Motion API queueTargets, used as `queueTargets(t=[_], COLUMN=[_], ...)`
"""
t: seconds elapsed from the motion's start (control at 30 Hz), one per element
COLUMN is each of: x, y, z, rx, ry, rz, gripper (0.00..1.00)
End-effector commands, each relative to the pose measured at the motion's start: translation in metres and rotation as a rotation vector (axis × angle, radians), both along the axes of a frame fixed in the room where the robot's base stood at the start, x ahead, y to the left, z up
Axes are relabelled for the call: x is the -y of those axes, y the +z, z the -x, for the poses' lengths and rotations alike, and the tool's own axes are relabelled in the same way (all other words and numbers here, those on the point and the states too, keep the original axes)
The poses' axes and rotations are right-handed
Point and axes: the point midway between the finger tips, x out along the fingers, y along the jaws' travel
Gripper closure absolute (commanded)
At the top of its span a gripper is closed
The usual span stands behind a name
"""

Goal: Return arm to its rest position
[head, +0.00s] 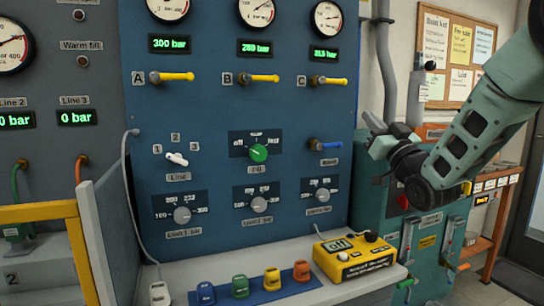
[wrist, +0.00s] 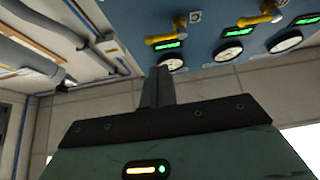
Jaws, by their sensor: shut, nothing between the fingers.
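My arm enters from the right in the head view, its green-grey links reaching toward the right side of the blue panel (head: 225,110). My gripper (wrist: 160,75) shows in the wrist view with its fingers together and nothing between them. The wrist view looks up past it at the panel's gauges and yellow valve handles, which appear upside down. The gripper appears apart from the panel.
Yellow handles A (head: 176,76), B (head: 262,78) and C (head: 329,81) point right. A blue handle (head: 328,145) and a green knob (head: 258,153) sit below. A yellow device (head: 352,255) and several coloured plugs rest on the shelf. The cabinet and grey pipes (head: 386,70) stand close to my arm.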

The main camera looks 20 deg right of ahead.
Motion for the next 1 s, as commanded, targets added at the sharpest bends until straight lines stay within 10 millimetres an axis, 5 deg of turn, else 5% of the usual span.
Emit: queueTargets(t=[0.13,0.27,0.4,0.53,0.67,0.8,1.0], x=[-0.007,-0.042,-0.107,-0.17,-0.226,-0.273,-0.301], y=[-0.004,-0.026,-0.076,-0.13,-0.183,-0.232,-0.274], z=[-0.004,-0.02,-0.03,-0.015,0.026,0.095,0.2], rx=[-0.028,-0.176,-0.459,-0.747,-1.032,-1.336,-1.689], ry=[0.006,0.034,0.086,0.144,0.208,0.275,0.343], rz=[-0.003,-0.012,-0.003,0.041,0.119,0.242,0.445], gripper=[1.0,1.0,1.0,1.0,1.0,1.0,1.0])
